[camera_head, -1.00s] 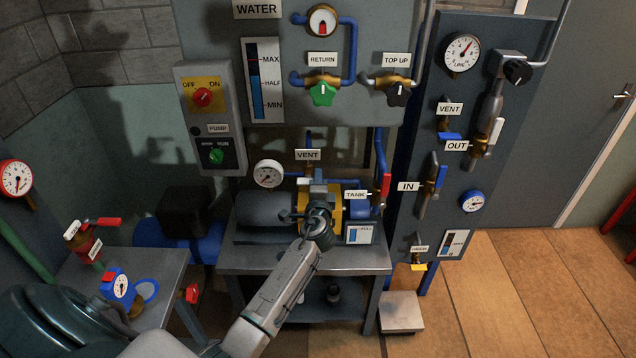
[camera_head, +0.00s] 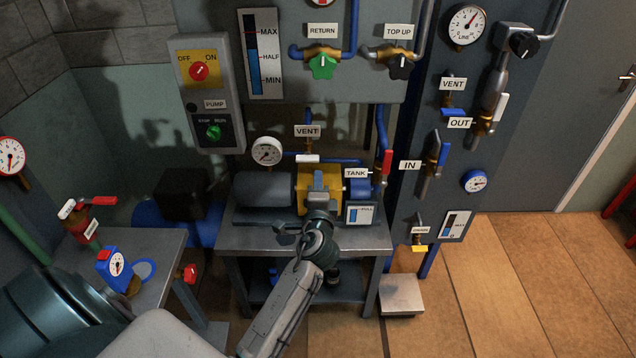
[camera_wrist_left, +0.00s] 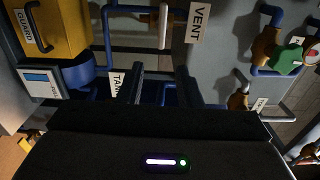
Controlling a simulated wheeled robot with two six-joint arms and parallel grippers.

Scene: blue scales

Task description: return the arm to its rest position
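My left arm comes in from the bottom left of the head view. Its gripper (camera_head: 302,214) is in front of the yellow-and-grey pump unit (camera_head: 262,190), over the front of the metal bench (camera_head: 352,238). In the left wrist view the two dark fingers (camera_wrist_left: 161,80) stand apart with nothing visible between them, so the gripper is open and empty. Whether it touches the pump unit cannot be told. My right gripper is out of view.
A red-handled valve by the TANK label (camera_head: 387,168), the dark IN/OUT panel (camera_head: 455,190) and the pump switch box (camera_head: 211,95) surround the bench. A side table (camera_head: 165,265) with a blue gauge stands at left. Floor (camera_head: 520,270) is clear at right.

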